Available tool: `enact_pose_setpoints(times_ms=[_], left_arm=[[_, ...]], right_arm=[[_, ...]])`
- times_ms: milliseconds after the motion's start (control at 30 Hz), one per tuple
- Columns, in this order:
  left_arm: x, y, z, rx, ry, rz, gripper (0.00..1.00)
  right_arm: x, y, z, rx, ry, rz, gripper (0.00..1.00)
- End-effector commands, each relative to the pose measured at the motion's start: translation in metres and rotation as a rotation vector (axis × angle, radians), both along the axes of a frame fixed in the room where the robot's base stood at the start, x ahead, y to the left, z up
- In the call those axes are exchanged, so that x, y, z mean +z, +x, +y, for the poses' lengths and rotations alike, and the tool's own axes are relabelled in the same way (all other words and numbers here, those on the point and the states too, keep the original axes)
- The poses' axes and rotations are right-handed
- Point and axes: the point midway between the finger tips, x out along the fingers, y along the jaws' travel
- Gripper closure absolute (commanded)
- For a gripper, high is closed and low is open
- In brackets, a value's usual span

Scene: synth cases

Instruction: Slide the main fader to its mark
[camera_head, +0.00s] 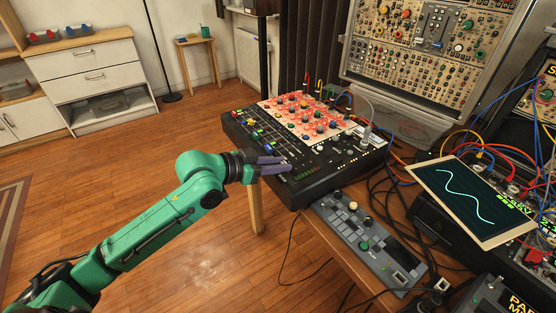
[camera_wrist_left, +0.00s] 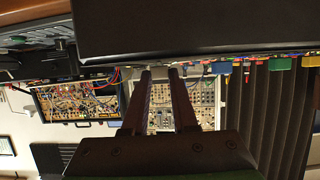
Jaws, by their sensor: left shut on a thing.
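The mixer (camera_head: 330,165) is a black console with a pale and red panel of knobs, on the wooden desk. Coloured fader caps (camera_head: 257,132) run along its left side; some also show in the wrist view, where a blue cap (camera_wrist_left: 251,64) is to the right of the fingers. My left gripper (camera_head: 284,164) reaches in low from the left over the near end of the fader row. It is shut on what seems to be the main fader, which the fingers hide. In the wrist view its fingertips (camera_wrist_left: 160,73) are slightly apart at the mixer's edge. I cannot make out the mark.
A grey controller (camera_head: 365,243) stands close in front of the mixer. A tilted screen (camera_head: 470,197) with a wave trace and loose cables are to the right. A modular rack (camera_head: 432,45) stands behind. The floor at left is open.

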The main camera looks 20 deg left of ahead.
Motion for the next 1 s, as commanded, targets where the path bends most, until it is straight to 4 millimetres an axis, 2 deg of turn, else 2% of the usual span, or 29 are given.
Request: enact_pose_setpoints(times_ms=[200,233,300,700,1000], left_arm=[[-0.002,0.0,0.001,0.001,0.005,0.004,1.0],[-0.002,0.0,0.001,0.001,0.005,0.004,0.7],[-0.002,0.0,0.001,0.001,0.005,0.004,0.43],[0.0,-0.003,0.005,0.003,0.005,0.002,0.43],[0.015,-0.037,0.032,0.005,0.007,0.007,0.43]], right_arm=[[0.001,0.012,-0.008,0.003,-0.011,-0.018,0.5],[0.001,0.013,-0.009,0.003,-0.013,-0.019,0.5],[0.001,0.013,-0.01,0.003,-0.013,-0.019,0.5],[0.001,0.012,-0.01,0.002,-0.014,-0.018,0.5],[0.0,0.01,-0.009,0.001,-0.012,-0.016,0.5]])
